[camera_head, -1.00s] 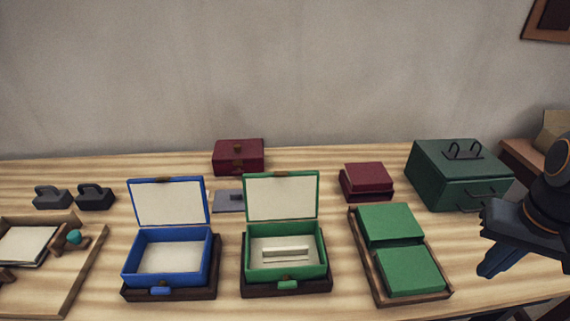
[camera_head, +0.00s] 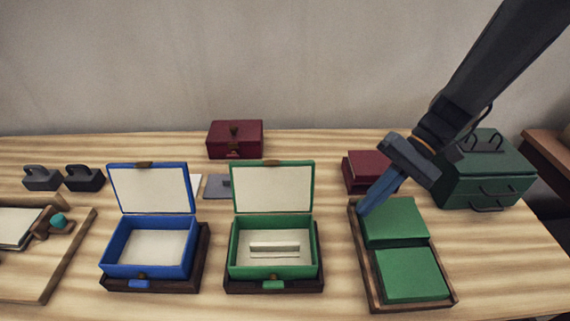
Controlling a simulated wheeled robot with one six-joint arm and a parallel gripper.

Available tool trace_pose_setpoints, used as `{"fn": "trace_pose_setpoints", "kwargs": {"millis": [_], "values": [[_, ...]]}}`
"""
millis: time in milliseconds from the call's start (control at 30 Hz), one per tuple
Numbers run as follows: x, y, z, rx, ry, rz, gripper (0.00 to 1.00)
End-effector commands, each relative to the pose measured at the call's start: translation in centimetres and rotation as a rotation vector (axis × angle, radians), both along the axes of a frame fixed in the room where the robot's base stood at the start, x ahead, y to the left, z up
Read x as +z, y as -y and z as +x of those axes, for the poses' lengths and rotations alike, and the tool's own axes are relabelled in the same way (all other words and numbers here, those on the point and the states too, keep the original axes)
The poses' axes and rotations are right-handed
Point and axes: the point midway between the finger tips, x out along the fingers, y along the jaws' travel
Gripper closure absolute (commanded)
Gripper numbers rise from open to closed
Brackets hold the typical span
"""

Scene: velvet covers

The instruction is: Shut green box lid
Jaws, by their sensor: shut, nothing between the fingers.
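The green box (camera_head: 239,262) stands on a dark wooden base at the middle of the table. Its lid (camera_head: 272,188) is hinged up at the back, upright, with a cream lining facing me. A pale block (camera_head: 274,248) lies inside the box. My gripper (camera_head: 365,208) is shut and empty, pointing down and left.
An open blue box (camera_head: 118,252) stands just left of the green one. A wooden tray with green pads (camera_head: 412,274) lies at the right. A dark green case (camera_head: 505,178) and maroon boxes (camera_head: 234,140) stand behind. Bare table lies between the green box and the pad tray.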

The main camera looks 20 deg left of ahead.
Motion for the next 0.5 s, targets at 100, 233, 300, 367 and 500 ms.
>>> {"fn": "trace_pose_setpoints", "kwargs": {"millis": [100, 233, 300, 367, 500], "values": [[-0.3, -4.4, 2.2, 0.003, -0.106, 0.233, 1.00], [0.2, -8.1, 5.0, -0.008, -0.169, 0.499, 1.00], [0.5, -9.5, 6.4, -0.017, -0.183, 0.626, 1.00], [0.8, -10.3, 7.5, -0.026, -0.188, 0.720, 1.00], [1.2, -11.3, 9.3, -0.046, -0.187, 0.869, 1.00]]}}
